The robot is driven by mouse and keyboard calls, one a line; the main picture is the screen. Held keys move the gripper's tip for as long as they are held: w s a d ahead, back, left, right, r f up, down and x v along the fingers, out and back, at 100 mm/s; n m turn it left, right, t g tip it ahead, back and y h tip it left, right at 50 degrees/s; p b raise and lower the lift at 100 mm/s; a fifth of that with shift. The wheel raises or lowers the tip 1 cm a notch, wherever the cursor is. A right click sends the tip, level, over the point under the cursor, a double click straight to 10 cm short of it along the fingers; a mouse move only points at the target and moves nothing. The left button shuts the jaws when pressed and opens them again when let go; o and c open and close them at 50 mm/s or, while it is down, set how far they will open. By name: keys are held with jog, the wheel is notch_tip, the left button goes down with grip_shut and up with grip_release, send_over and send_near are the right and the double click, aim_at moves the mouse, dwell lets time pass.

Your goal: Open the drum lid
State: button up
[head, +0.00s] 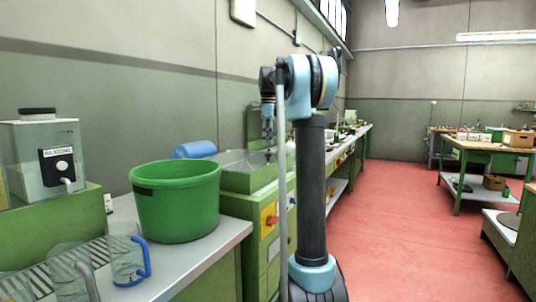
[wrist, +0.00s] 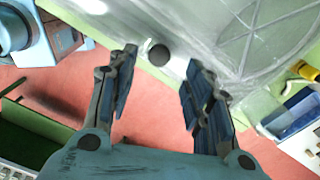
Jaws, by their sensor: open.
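What looks like the drum lid (wrist: 225,30) is a clear, greyish panel across the top of the wrist view. A round dark knob (wrist: 158,54) shows at its near edge. My gripper (wrist: 161,57) is open and empty, and the knob appears between its fingertips; I cannot tell how far off it is. In the head view my gripper (head: 268,135) points down over the green machine (head: 247,178), which has a clear top. The lid looks closed, but my arm hides part of the machine there.
A green tub (head: 176,205) and a clear jug (head: 127,260) with a blue handle stand on the counter at left. A blue cylinder (head: 193,149) lies behind the tub. A blue bin (wrist: 290,115) shows at right in the wrist view.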

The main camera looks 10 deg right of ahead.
jog(key=shift+f, duration=2.9)
grip_shut()
